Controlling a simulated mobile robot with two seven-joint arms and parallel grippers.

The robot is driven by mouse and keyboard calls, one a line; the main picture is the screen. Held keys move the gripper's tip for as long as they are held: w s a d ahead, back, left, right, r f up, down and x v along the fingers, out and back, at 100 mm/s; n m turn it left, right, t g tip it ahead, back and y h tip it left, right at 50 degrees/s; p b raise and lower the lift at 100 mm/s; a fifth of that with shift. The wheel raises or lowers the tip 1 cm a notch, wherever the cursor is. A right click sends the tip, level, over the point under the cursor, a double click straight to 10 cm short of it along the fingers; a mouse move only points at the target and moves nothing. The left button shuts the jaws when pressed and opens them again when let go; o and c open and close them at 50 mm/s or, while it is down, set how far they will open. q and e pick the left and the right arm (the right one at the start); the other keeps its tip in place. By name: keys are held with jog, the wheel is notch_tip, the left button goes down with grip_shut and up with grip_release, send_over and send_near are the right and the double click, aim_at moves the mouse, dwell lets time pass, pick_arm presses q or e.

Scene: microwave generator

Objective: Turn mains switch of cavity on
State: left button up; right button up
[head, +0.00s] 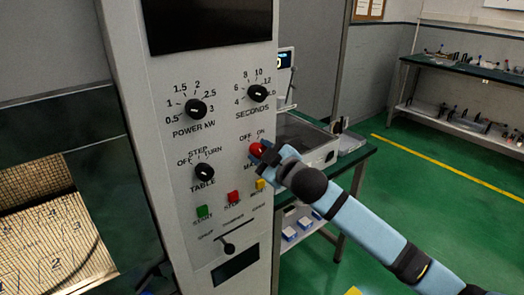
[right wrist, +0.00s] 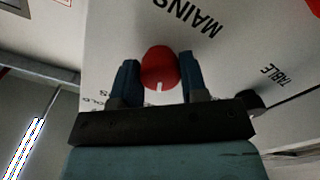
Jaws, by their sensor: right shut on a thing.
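The mains switch is a red round knob (head: 257,149) on the grey control panel (head: 225,60), with OFF and ON printed above it in the head view. My right gripper (head: 268,156) is at the knob, reaching in from the right. In the right wrist view the red knob (right wrist: 160,67) sits between the two fingers of my right gripper (right wrist: 158,75), with a white mark on its edge near the gripper. The fingers are shut on the knob. My left gripper is not in view.
Black knobs for power (head: 196,108), seconds (head: 258,93) and table (head: 204,172) are on the same panel. Green, red and yellow buttons sit below. A green bench (head: 350,165) with equipment stands behind my right arm. Green floor at right is open.

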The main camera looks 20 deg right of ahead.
jog(key=shift+r+m+p, duration=0.2)
jog(key=shift+m+p, duration=0.5)
jog(key=m+p, duration=0.2)
jog(key=shift+m+p, duration=0.3)
jog(key=shift+m, duration=0.1)
jog(key=m+p, duration=0.3)
jog(key=shift+m+p, duration=0.75)
jog(key=shift+m, duration=0.15)
pick_arm(q)
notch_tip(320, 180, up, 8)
jog(key=p, duration=0.1)
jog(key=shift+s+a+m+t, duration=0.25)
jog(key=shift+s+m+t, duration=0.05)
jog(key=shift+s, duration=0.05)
pick_arm(e)
jog(key=shift+f+m, duration=0.2)
jog(key=shift+m, duration=0.8)
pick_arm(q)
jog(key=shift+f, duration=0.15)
pick_arm(e)
jog(key=o, duration=0.9)
jog(key=shift+o, duration=0.2)
